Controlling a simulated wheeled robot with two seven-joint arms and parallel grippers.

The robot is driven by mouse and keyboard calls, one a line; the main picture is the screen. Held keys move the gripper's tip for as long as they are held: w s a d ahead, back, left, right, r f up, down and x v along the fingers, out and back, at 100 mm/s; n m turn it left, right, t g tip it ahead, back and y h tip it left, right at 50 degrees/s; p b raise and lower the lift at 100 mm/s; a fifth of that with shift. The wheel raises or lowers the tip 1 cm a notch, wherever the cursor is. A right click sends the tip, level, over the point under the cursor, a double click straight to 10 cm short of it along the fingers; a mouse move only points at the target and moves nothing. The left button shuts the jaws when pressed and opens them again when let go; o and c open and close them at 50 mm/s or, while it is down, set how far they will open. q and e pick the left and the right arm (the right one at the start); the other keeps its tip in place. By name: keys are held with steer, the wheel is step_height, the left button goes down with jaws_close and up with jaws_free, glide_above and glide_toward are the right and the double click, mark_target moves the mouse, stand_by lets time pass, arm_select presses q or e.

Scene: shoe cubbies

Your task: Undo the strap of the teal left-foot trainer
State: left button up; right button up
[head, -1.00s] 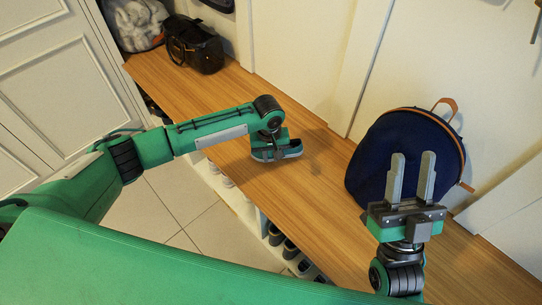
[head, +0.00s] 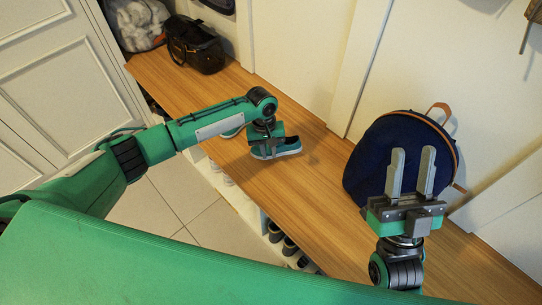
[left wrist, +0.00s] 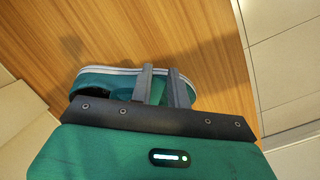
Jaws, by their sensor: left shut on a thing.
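The teal trainer (head: 289,148) with a pale sole stands on the wooden bench top, partly hidden by my left gripper (head: 264,152). In the left wrist view the trainer (left wrist: 102,84) lies across the fingers, its dark opening to the left. My left gripper (left wrist: 162,80) has its fingers close together at the trainer, shut on what seems to be its strap; the strap itself is mostly hidden. My right gripper (head: 412,153) is open and empty, fingers pointing up, in front of the backpack.
Another teal shoe (head: 233,131) shows partly behind my left arm on the bench (head: 310,200). A navy backpack (head: 385,150) stands at the right against the wall. A dark bag (head: 195,45) is at the far end. Shoes (head: 285,245) sit in cubbies below. The bench's middle is clear.

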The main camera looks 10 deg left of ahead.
arm_select(q)
steer(key=shift+r, duration=0.1)
steer(key=shift+w+a+r+p, duration=0.2)
steer(key=shift+p, duration=0.25)
steer(key=shift+g+h, duration=0.3)
steer(key=shift+g, duration=0.1)
steer(key=shift+w+a, duration=0.15)
steer(key=shift+w+a+r+g+h, duration=0.2)
steer(key=shift+r+g+h, duration=0.05)
steer(key=shift+g+h, duration=0.05)
steer(key=o, duration=0.7)
steer(key=shift+c, duration=0.2)
steer(key=shift+p, duration=0.35)
